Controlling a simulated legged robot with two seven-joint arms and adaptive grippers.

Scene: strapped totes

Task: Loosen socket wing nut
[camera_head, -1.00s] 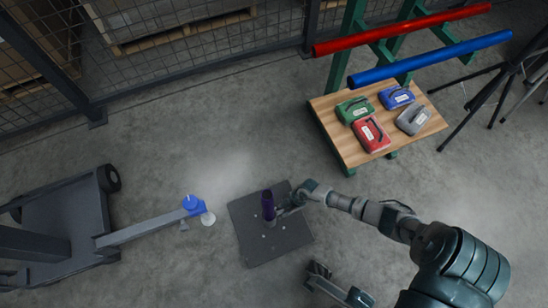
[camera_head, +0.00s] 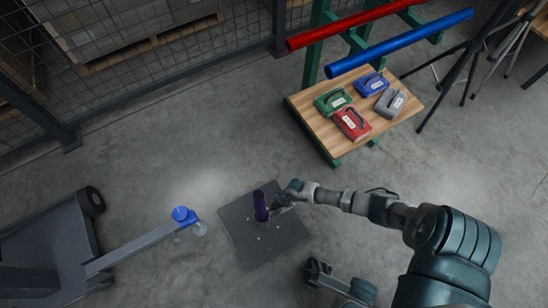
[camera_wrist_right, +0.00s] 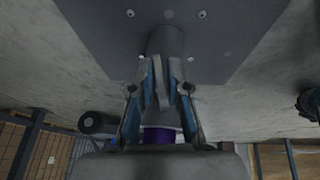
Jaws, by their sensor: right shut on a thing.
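The socket is a dark purple upright tube (camera_head: 260,206) on a dark square floor plate (camera_head: 245,249). My right gripper (camera_head: 275,208) is at the tube's right side, low over the plate. In the right wrist view its two blue-padded fingers (camera_wrist_right: 165,88) are shut on a small grey piece between them, which looks like the wing nut (camera_wrist_right: 163,92). The socket's dark column (camera_wrist_right: 165,42) rises behind it, and a purple band shows below. The nut itself is too small to make out in the head view. My left gripper (camera_head: 317,270) is apart from the plate, near the bottom.
A wooden-topped stand (camera_head: 333,144) holds green, red, blue and grey cases. Red (camera_head: 350,27) and blue (camera_head: 400,45) bars lie above it. A cart (camera_head: 45,245) with a blue-tipped arm (camera_head: 182,214) is at left. Tripod legs stand at upper right.

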